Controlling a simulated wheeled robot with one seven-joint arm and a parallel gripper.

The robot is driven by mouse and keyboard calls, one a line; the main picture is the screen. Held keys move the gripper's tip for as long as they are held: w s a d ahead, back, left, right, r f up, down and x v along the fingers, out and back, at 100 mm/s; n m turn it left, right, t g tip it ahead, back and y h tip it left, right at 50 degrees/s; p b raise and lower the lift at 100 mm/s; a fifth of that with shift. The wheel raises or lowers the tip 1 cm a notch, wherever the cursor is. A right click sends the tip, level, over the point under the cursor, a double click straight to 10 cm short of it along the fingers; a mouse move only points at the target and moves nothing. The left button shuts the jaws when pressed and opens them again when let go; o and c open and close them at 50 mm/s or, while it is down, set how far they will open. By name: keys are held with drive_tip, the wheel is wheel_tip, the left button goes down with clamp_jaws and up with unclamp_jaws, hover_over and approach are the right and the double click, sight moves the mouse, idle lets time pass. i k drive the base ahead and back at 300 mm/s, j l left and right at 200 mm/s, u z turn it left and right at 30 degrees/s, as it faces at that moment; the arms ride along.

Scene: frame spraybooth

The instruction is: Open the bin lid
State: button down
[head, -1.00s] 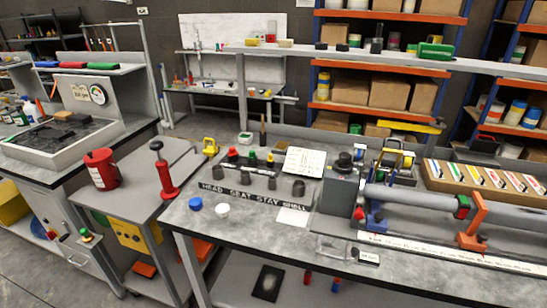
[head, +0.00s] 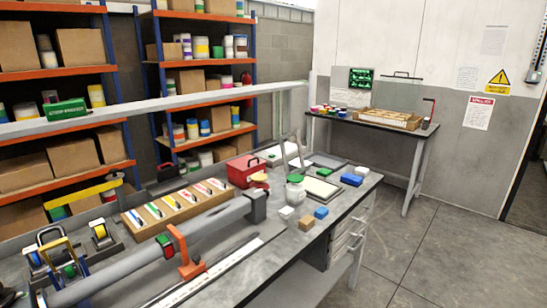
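I cannot make out a bin with a lid in the head view. A red box with a dark handle (head: 247,171) stands towards the far end of the workbench (head: 290,240), but I cannot tell whether it is a bin. In front of it, a small white pot with a green top (head: 295,190) stands on the bench. My gripper is not in view.
An orange clamp (head: 185,255) and a long grey tube (head: 130,258) lie along the bench beside a tray of coloured-label packets (head: 178,205). Shelving with boxes stands behind. A smaller table (head: 375,122) stands by the far wall. Grey floor (head: 420,245) at right is clear.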

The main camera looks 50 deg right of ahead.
sight(244, 163)
drive_tip(key=z, duration=0.95)
drive_tip(key=i, duration=0.1)
